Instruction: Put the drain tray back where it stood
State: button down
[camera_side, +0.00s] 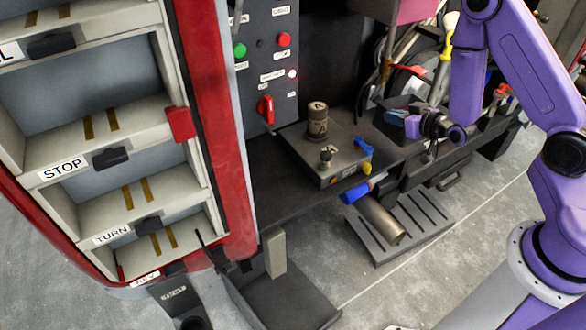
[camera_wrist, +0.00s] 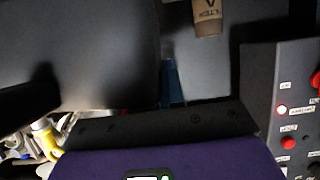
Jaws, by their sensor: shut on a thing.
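A dark grey, box-like thing, which I take to be the drain tray (camera_side: 386,125), is at my gripper (camera_side: 394,117) above the dark bench in the side view. My gripper's blue finger reaches onto it from the right, and my gripper is shut on it. In the wrist view a large dark grey surface, probably the same tray (camera_wrist: 80,45), fills the upper left beside a blue finger (camera_wrist: 172,82). The other finger and the exact grip are hidden. I cannot tell whether the tray touches the bench.
A metal box (camera_side: 325,155) with a canister (camera_side: 317,120) stands on the bench (camera_side: 270,180) left of the tray. A metal cylinder (camera_side: 380,218) with a blue end lies over a slotted plate (camera_side: 420,215). Hoses and cables (camera_side: 375,70) crowd behind; a button panel (camera_side: 270,75) stands left.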

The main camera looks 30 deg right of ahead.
jog(key=shift+r, duration=2.55)
jog(key=s+a+n+g+y, duration=0.1)
jog(key=s+a+n+y, duration=0.3)
jog(key=a, duration=0.8)
jog(key=s+a+n+g+y, duration=0.25)
jog(key=s+a, duration=0.35)
jog(key=a, duration=0.6)
jog(key=s+a+n+g+y, duration=0.1)
jog(key=s+a+n+y, duration=0.3)
jog(key=a, duration=0.9)
jog(key=shift+f+h, duration=0.55)
jog(key=shift+f, duration=4.85)
jog(key=w, duration=1.9)
jog(key=shift+t, duration=0.35)
jog(key=shift+w+d+f, duration=0.1)
jog(key=shift+d+f, duration=0.05)
jog(key=shift+f, duration=1.45)
jog(key=shift+d+f, duration=0.1)
jog(key=shift+f, duration=1.5)
jog(key=shift+w+f, duration=0.25)
jog(key=shift+f, duration=0.1)
